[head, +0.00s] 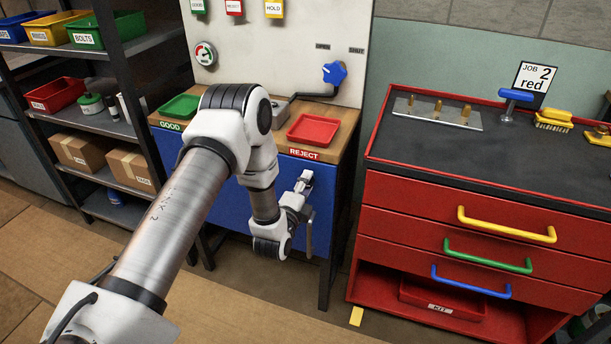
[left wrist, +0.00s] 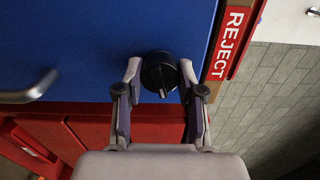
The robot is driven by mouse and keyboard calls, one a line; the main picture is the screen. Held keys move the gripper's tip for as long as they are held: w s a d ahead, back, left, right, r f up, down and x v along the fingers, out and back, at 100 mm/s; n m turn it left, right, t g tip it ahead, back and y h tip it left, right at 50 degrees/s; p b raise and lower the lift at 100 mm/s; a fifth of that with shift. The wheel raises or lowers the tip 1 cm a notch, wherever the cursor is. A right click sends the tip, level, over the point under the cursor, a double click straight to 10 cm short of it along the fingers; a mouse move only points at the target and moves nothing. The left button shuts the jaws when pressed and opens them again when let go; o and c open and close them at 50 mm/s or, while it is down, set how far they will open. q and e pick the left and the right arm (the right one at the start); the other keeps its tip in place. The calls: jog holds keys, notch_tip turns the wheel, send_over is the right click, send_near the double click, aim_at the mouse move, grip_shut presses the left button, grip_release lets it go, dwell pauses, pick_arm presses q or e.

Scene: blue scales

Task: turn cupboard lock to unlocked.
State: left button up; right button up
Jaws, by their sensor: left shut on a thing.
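The cupboard (head: 230,203) is blue, under a wooden worktop, and its door (left wrist: 90,45) fills much of the left wrist view. The cupboard lock (left wrist: 160,76) is a round black knob on that door with a pale pointer line toward the bottom of the picture. My left gripper (head: 303,187) is at the cupboard front, with one finger on each side of the knob, shut on it. It also shows in the left wrist view (left wrist: 159,72). In the head view the gripper hides the knob. No lock markings are readable. My right gripper is not in view.
A metal door handle (left wrist: 30,92) lies left of the knob in the left wrist view. A green tray (head: 180,107) and a red tray (head: 313,130) sit on the worktop. A red drawer cabinet (head: 480,215) stands to the right, and a shelf rack (head: 100,125) to the left.

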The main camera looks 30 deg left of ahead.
pick_arm(q)
jog(key=shift+m+p, duration=1.05)
jog(key=shift+m, duration=0.35)
jog(key=o, duration=1.1)
jog(key=shift+o, duration=0.2)
jog(key=v, duration=0.7)
jog(key=shift+s, duration=0.25)
